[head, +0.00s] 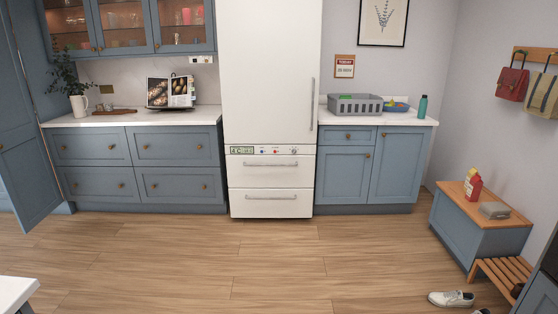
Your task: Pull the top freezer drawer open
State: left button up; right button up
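The white fridge-freezer (268,75) stands against the back wall between the blue cabinets. Its tall upper door is shut and has a long vertical handle (312,103) on the right edge. Below a narrow control panel (268,151) are two white drawers. The top freezer drawer (268,175) looks shut and has a horizontal bar handle (270,164). The lower freezer drawer (270,206) also looks shut, with a similar handle (265,197). Neither of my grippers shows in the head view.
Wooden floor (250,260) lies clear in front of the fridge. A blue bench (465,225), a slatted rack (500,275) and a shoe (450,299) are at the right. A blue door (25,160) stands at the left, and a white surface corner (15,292) shows at the lower left.

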aim_at(243, 170)
jog(key=i, duration=3.5)
jog(key=i+u, duration=0.2)
jog(key=i, duration=0.25)
jog(key=i+l+u, duration=0.25)
jog(key=i, duration=0.2)
jog(key=j, duration=0.1)
